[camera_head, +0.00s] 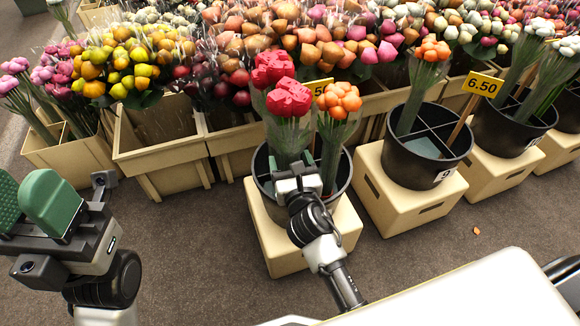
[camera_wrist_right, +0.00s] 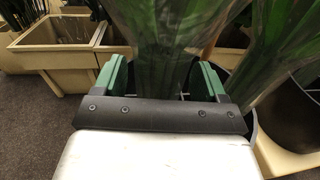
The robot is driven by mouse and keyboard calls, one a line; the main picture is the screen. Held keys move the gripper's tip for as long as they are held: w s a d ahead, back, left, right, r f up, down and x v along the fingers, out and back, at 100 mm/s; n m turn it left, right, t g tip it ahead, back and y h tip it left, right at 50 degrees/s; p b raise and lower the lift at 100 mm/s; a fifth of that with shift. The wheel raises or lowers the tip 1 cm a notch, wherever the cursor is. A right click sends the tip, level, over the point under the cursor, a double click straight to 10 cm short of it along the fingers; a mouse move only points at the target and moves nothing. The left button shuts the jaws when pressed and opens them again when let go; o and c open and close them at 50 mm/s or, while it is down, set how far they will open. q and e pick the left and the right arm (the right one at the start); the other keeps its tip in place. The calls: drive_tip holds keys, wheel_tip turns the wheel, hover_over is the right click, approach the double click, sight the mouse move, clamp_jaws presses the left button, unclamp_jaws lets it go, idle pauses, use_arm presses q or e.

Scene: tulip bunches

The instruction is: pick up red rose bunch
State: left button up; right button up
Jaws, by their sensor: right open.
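The red rose bunches (camera_head: 287,98) stand upright in a black divided bucket (camera_head: 343,178), with two red heads clustered one behind the other. Their wrapped green stems (camera_wrist_right: 165,50) rise between the fingers of my right gripper (camera_wrist_right: 162,78). My right gripper, also in the head view (camera_head: 295,168), is open and low at the bucket, around the stems with room beside them. An orange rose bunch (camera_head: 338,99) stands close to the right in the same bucket. My left gripper (camera_head: 28,203) is open and empty at the left, above the floor.
The bucket stands on a cream block (camera_head: 275,242). A second black bucket (camera_head: 412,172) with orange roses stands to the right. Cream crates (camera_head: 160,160) and dense flower rows line the back. Grey floor (camera_head: 200,260) is clear in front.

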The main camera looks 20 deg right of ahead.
drive_tip(key=c, duration=1.2)
drive_tip(key=shift+r, duration=0.15)
